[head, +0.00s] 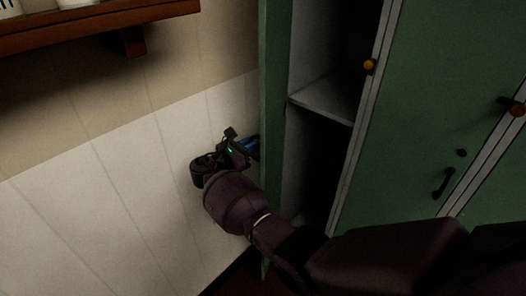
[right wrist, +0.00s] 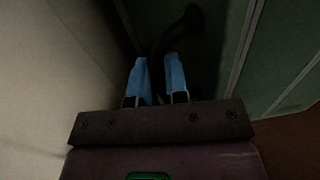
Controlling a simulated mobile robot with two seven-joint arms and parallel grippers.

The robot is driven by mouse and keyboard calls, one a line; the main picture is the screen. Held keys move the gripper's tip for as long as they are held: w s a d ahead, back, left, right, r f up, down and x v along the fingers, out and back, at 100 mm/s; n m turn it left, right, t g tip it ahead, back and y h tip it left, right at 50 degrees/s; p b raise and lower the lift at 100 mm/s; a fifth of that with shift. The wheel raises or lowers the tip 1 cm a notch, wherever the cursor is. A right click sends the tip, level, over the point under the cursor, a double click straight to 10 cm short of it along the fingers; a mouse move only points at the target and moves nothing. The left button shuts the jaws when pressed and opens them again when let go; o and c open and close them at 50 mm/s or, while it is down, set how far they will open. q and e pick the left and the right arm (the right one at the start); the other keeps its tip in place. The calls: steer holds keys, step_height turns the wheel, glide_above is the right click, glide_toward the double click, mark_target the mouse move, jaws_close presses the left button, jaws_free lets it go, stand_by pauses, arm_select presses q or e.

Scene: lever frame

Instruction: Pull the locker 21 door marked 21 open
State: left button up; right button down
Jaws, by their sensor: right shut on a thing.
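A green locker door (head: 273,110) stands swung open, nearly edge-on, at the left of an open locker with a grey shelf (head: 325,98). The number on the door is not visible. My right gripper (head: 250,146) is at the outer face of this door, beside the wall. In the right wrist view, its two blue fingers (right wrist: 159,78) are shut on a dark curved handle (right wrist: 176,32) on the green door face. The grip itself is dim and partly hidden between the fingers. My left gripper is not in view.
A pale panelled wall (head: 90,220) lies close to the left of my right gripper. A closed green locker door (head: 425,110) with a dark handle (head: 443,183) is at the right. A wooden shelf (head: 100,22) is at the upper left.

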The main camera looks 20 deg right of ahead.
steer(key=w+a, duration=0.1)
steer(key=w+a+b, duration=0.1)
steer(key=w, duration=0.1)
steer(key=w+a+b, duration=0.1)
steer(key=shift+w+r, duration=0.1)
steer(key=shift+w, duration=0.3)
steer(key=shift+r, duration=0.15)
steer(key=c, duration=1.3)
jaws_free()
steer(key=shift+o, duration=0.5)
